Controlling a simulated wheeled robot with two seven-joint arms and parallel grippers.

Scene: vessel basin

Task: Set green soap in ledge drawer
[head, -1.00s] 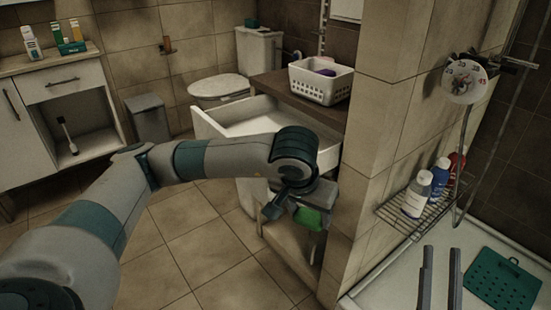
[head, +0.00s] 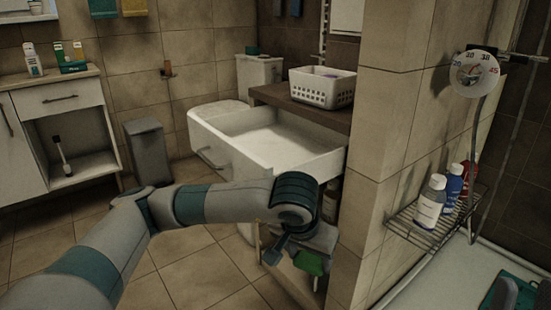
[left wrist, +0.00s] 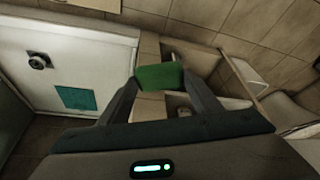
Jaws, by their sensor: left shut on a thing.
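The green soap (head: 311,263) is a small green block. It also shows in the left wrist view (left wrist: 160,77), between the two fingers. My left gripper (head: 297,262) is shut on the soap and holds it below and in front of the ledge drawer (head: 222,154). The drawer is white, pulled out from under the brown ledge top (head: 300,108), and its visible inside looks empty. In the left wrist view my left gripper (left wrist: 158,84) has one finger on each side of the soap. My right gripper is not in view.
A white basket (head: 322,92) stands on the ledge. A tiled wall (head: 385,130) rises right of the drawer. A wire rack (head: 425,232) with several bottles juts from it. A grey bin (head: 147,152) and a toilet are farther back.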

